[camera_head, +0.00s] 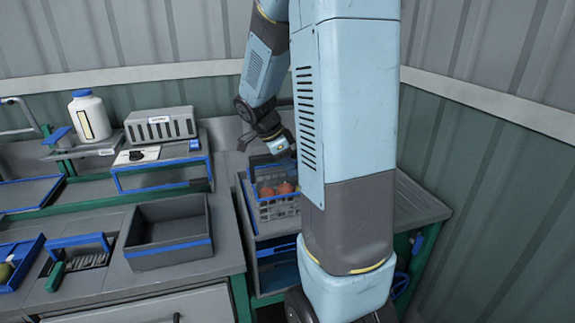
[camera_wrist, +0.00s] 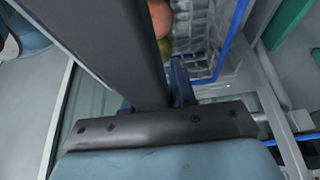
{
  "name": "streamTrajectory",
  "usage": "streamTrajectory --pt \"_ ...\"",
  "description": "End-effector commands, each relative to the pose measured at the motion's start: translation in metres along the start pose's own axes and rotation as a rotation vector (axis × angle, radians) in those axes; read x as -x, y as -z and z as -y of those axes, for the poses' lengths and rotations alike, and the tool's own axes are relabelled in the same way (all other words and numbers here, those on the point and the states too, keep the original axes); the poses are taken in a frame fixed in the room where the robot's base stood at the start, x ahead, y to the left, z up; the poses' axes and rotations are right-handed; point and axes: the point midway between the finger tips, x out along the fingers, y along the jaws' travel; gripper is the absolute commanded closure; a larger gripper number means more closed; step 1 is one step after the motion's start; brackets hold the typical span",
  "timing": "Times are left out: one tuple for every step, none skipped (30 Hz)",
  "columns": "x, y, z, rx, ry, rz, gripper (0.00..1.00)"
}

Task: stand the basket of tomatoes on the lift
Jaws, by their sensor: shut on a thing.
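The grey slatted basket (camera_head: 279,211) with a blue rim holds orange-red tomatoes (camera_head: 276,189) and is partly hidden behind my arm in the head view. My gripper (camera_head: 272,156) is above it, shut on the basket's handle. In the wrist view, the basket (camera_wrist: 204,42) lies beyond the gripper, with its blue rim to the right and tomatoes (camera_wrist: 158,16) partly hidden by a dark bar. The basket looks upright. I cannot tell whether its bottom touches the surface below, nor which structure is the lift.
An empty grey crate (camera_head: 168,253) with a blue edge stands on the bench left of the basket. Behind it are a blue-framed stand (camera_head: 160,176), a slotted grey box (camera_head: 160,124) and a white bottle (camera_head: 89,117). A grey tabletop (camera_head: 418,208) shows right of my arm.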

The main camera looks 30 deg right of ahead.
Motion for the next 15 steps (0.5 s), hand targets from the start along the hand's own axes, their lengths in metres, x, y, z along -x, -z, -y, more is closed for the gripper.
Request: streamTrajectory --pt "-0.0004 -0.0001 0.0002 0.0 0.0 0.0 1.0" --pt "-0.0007 -0.0002 0.0002 0.0 0.0 0.0 1.0" --pt "-0.0011 -0.0004 0.0001 0.0 0.0 0.0 1.0" --pt "-0.0014 -0.0005 0.0001 0.0 0.0 0.0 1.0" --pt "-0.0017 -0.0006 0.0001 0.0 0.0 0.0 1.0" --pt "-0.0021 -0.0008 0.0001 0.0 0.0 0.0 1.0" --pt "-0.0025 -0.0009 0.0001 -0.001 0.0 0.0 1.0" --pt "-0.0026 -0.0009 0.0001 -0.001 0.0 0.0 0.73" --pt "-0.0025 -0.0008 0.0001 -0.001 0.0 0.0 0.7" --pt "-0.0025 -0.0008 0.0001 -0.001 0.0 0.0 0.67" --pt "-0.0025 -0.0008 0.0001 -0.001 0.0 0.0 0.64" --pt "-0.0025 -0.0007 0.0001 -0.001 0.0 0.0 0.6" --pt "-0.0026 -0.0007 0.0001 -0.001 0.0 0.0 0.57" --pt "-0.0026 -0.0007 0.0 -0.001 0.0 0.0 0.54" --pt "-0.0026 -0.0007 0.0 -0.001 0.0 0.0 0.51"
